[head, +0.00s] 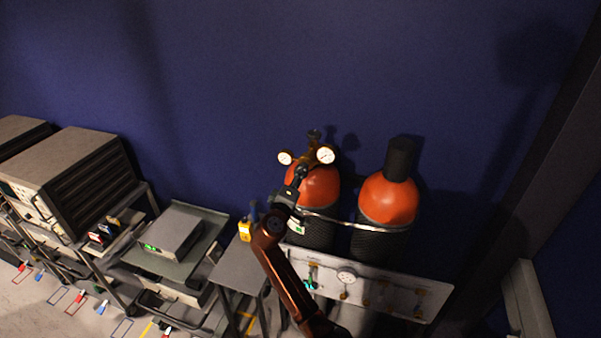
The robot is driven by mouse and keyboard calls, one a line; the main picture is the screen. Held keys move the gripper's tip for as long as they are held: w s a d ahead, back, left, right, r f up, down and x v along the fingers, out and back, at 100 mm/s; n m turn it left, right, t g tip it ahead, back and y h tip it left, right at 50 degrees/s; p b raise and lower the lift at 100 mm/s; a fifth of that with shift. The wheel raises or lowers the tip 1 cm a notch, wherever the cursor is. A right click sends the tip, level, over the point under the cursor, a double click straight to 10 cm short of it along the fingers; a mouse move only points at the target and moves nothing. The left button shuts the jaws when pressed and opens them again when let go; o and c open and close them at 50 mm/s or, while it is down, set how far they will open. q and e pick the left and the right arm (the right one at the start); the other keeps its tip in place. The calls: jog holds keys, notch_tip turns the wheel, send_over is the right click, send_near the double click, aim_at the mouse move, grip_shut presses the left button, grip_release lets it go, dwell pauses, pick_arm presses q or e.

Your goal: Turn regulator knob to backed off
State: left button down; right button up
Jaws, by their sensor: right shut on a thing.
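A brass regulator with two round white gauges (325,155) sits on top of the left orange-topped gas cylinder (320,186). My right arm rises from the bottom of the head view, and its dark gripper (299,172) reaches the regulator just below and between the gauges. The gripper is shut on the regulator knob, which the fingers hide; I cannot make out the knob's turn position. My left gripper is not in view.
A second orange-topped cylinder (388,199) with a black cap stands to the right. A white panel (420,287) with a gauge and valves is in front, below. Carts with equipment (75,170) stand at the left. A dark post (540,150) rises at the right.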

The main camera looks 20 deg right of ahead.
jog(key=shift+a+n+p, duration=0.1)
jog(key=shift+n+p, duration=3.8)
jog(key=shift+n, duration=2.4)
jog(key=shift+f, duration=0.1)
jog(key=o, duration=1.2)
jog(key=shift+c, duration=0.2)
jog(key=shift+r, duration=0.2)
